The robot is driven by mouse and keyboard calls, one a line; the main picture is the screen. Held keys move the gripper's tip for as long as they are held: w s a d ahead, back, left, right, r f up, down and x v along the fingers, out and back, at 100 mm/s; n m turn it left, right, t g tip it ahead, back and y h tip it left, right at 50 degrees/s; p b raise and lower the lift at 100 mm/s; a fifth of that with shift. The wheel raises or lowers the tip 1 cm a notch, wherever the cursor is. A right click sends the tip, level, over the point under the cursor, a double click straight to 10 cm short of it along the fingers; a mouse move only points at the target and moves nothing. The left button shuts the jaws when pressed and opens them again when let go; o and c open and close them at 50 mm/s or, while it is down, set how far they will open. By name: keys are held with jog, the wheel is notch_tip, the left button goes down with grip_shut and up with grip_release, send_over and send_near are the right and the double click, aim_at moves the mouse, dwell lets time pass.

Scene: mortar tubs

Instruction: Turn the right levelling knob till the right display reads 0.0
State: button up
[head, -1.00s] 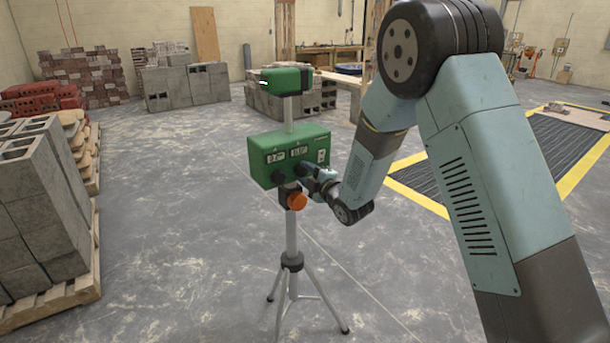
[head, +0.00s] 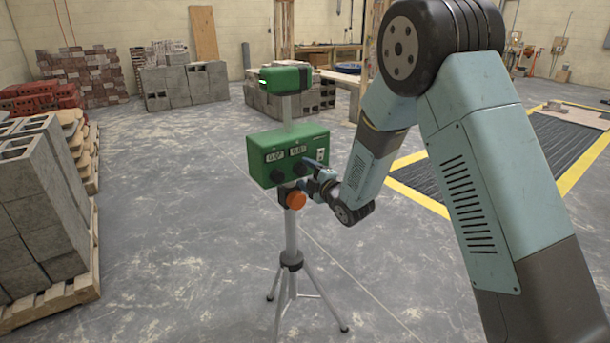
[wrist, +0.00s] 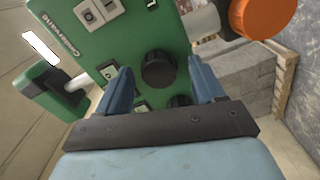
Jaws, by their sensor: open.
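A green levelling box (head: 262,152) stands on a grey tripod in front of me. It has a left display (head: 274,156) and a right display (head: 298,150). The digits are tiny; both seem to read near 0.0, but I cannot be sure. The black right knob (wrist: 158,68) sits between the open blue fingers of my gripper (wrist: 159,64), with visible gaps on both sides. In the head view my gripper (head: 312,180) is close to the box's lower right.
An orange knob (head: 296,200) sits on the mount just below the box. A green head (head: 286,79) with a lit strip tops the pole. Tripod legs (head: 290,300) spread on the floor. A block pallet (head: 50,305) stands at left; floor between is clear.

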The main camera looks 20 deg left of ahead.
jog(key=v, duration=1.3)
jog(key=shift+d, duration=0.1)
jog(key=s+d+r+m+h, duration=0.1)
jog(key=d+r+m+h, duration=0.5)
jog(key=d, duration=0.5)
jog(key=d+r+m+h, duration=0.4)
jog(key=d+r+m, duration=0.3)
jog(key=d, duration=0.4)
jog(key=s+d+r+m+g+h, duration=0.1)
jog(key=s+d+m, duration=0.3)
jog(key=s, duration=0.4)
jog(key=s+d+r+m+g+h, duration=0.1)
jog(key=s+d+r+m+g, duration=0.1)
jog(key=s, duration=0.7)
jog(key=s+d+r+m+g+h, duration=0.1)
jog(key=s+d+r+m+g, duration=0.1)
jog(key=s+d+m, duration=0.4)
jog(key=s+g, duration=0.1)
jog(key=s, duration=0.2)
jog(key=shift+s+d+r+h, duration=0.15)
jog(key=shift+d+h, duration=0.15)
jog(key=shift+h, duration=0.1)
